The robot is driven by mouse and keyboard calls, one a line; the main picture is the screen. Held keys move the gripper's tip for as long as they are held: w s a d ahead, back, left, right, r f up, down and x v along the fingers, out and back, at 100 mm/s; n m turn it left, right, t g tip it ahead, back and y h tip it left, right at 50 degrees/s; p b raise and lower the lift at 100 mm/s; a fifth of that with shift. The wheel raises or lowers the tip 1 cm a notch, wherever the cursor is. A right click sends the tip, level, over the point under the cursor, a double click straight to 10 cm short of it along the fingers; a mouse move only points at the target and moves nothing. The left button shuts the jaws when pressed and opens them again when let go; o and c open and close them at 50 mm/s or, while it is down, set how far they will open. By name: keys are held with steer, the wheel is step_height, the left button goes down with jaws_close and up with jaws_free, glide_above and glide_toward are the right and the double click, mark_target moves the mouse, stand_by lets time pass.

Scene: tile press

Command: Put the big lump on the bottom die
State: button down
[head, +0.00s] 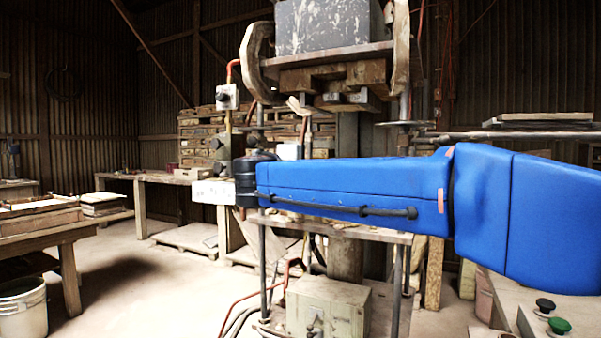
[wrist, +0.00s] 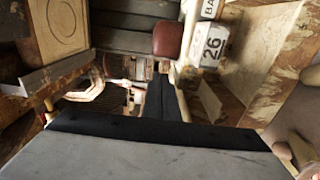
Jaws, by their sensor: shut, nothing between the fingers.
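My gripper (wrist: 161,100) shows in the wrist view as dark fingers shut together, with nothing seen between them. In the head view my blue arm reaches across the middle of the picture, in front of the press (head: 335,60). The top of the press shows above my arm, and the press's lower table (head: 385,236) shows just below it. The bottom die cannot be made out; my arm covers the space between. I cannot make out the big lump in either view.
A workbench (head: 30,235) with flat boards stands at left, a white bucket (head: 22,305) below it. A long bench (head: 150,178) runs behind. A panel with a green button (head: 558,326) is at lower right. Open floor lies left of the press. The wrist view shows a circle-marked board (wrist: 62,52).

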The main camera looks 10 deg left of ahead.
steer(key=shift+d+f, duration=0.15)
steer(key=shift+d, duration=0.7)
steer(key=shift+s+d, duration=0.15)
steer(key=shift+d, duration=1.1)
steer(key=shift+a, duration=0.1)
